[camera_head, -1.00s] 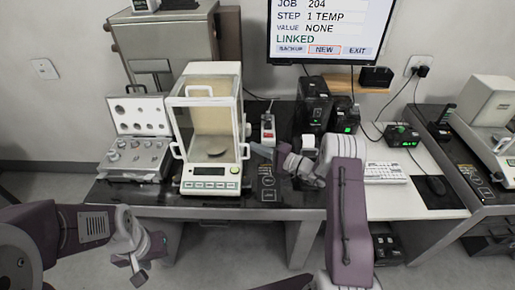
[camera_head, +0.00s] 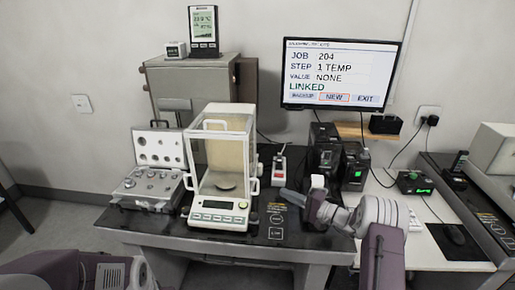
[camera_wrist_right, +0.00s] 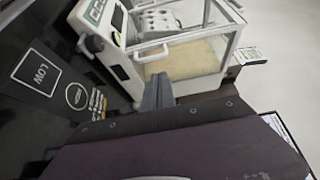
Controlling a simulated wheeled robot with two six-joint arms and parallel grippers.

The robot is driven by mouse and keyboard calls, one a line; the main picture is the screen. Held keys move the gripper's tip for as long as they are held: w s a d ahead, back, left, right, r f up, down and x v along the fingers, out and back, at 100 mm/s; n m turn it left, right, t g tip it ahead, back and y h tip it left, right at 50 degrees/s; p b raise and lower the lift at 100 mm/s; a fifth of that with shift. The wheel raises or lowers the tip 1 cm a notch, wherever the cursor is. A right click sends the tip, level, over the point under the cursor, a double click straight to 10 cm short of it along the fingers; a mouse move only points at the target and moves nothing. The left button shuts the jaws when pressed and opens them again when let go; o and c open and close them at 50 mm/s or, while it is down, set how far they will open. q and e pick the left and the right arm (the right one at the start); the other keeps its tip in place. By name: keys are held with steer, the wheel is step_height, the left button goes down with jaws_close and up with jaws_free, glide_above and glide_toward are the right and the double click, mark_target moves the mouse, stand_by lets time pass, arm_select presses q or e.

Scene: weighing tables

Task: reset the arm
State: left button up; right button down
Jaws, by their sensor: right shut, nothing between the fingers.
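My right gripper (camera_head: 290,197) is shut and empty above the dark table, just right of the analytical balance (camera_head: 219,217). In the right wrist view its closed fingers (camera_wrist_right: 158,92) show near the balance's glass case and door handle, with nothing between them. My left arm shows only in part at the bottom left of the head view, and its fingers are out of frame.
An open case of weights (camera_head: 150,196) stands left of the balance. A monitor (camera_head: 340,75) hangs on the wall. Black devices (camera_head: 325,155) stand behind my right arm.

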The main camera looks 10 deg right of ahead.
steer(key=s+a+r+n+g+y+p, duration=0.1)
steer(key=s+a+r+n+g, duration=0.15)
steer(key=a+r, duration=0.4)
steer(key=s+a+r+n+g+y+p, duration=0.1)
steer(key=s+a+r+n+g+y, duration=0.15)
steer(key=a+r, duration=0.4)
steer(key=s+a+f+n+g+h, duration=0.2)
steer(key=s+a+g, duration=0.15)
steer(key=s, duration=0.25)
steer(key=s+a+f+n+g+h, duration=0.2)
steer(key=s+a, duration=0.2)
steer(key=s, duration=0.3)
steer(key=s+d+f+n+g+h+p, duration=0.1)
steer(key=s+d+f+h, duration=0.2)
steer(key=s, duration=0.3)
steer(key=s+d+f+g+h+p, duration=0.1)
steer(key=s+d+f+g+h, duration=0.2)
steer(key=s, duration=0.4)
steer(key=d+f+t+h, duration=0.1)
steer(key=d+f+h, duration=0.2)
steer(key=d, duration=0.2)
steer(key=d+f+m+t+h, duration=0.1)
steer(key=d+f+t+h, duration=0.1)
steer(key=d, duration=0.4)
steer(key=shift+s+d+f+h+b, duration=0.15)
steer(key=shift+s+f+h+b, duration=0.15)
steer(key=shift+s+f+h, duration=0.2)
